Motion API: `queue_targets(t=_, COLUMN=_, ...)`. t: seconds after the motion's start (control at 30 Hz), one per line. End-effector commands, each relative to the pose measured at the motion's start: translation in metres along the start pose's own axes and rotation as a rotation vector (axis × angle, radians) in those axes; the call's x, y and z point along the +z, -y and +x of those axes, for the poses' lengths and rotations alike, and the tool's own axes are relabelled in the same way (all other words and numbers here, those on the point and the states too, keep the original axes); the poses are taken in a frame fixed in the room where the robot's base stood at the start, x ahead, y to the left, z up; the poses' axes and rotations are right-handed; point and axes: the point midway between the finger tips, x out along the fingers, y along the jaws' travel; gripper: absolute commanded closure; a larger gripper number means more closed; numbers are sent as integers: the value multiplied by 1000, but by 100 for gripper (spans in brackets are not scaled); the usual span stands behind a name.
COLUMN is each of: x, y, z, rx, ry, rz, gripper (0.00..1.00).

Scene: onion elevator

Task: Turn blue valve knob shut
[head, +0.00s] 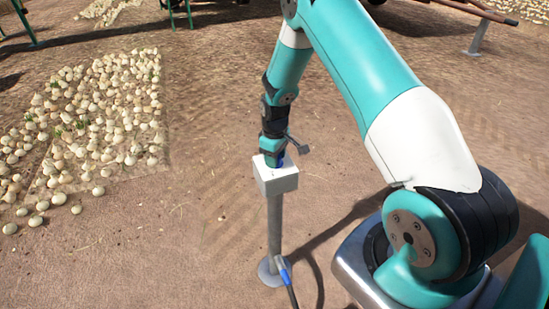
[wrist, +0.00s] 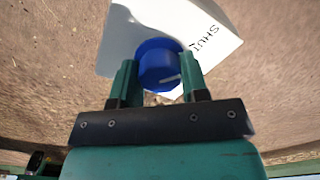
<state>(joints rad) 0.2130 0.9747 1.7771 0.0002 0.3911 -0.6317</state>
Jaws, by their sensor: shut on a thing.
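The blue valve knob (wrist: 158,66) sits on the face of a white box (wrist: 115,38) in the wrist view. A light pointer line shows on its lower right part, and black lettering that looks like "SHUT" is on the box to its upper right. My gripper (wrist: 158,76) has one green finger on each side of the knob and is shut on it. In the head view the gripper (head: 273,158) points down onto the top of the white box (head: 277,182), and only a sliver of blue knob (head: 282,162) shows there.
The box stands on a grey post (head: 274,230) with a round base plate (head: 270,271). A hose with a blue end (head: 283,268) is at the base. Many onions (head: 100,120) lie on the ground at left. Bare soil surrounds the post.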

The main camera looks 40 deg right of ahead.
Motion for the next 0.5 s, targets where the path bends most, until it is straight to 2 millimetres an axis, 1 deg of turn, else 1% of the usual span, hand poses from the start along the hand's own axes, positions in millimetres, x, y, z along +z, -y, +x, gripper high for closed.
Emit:
queue_targets(t=0.2, x=-2, y=-1, z=-2, rx=4, ry=-7, rz=-75, gripper=83)
queue_targets(t=0.5, x=-2, y=-1, z=-2, rx=4, ry=-7, rz=-105, gripper=82)
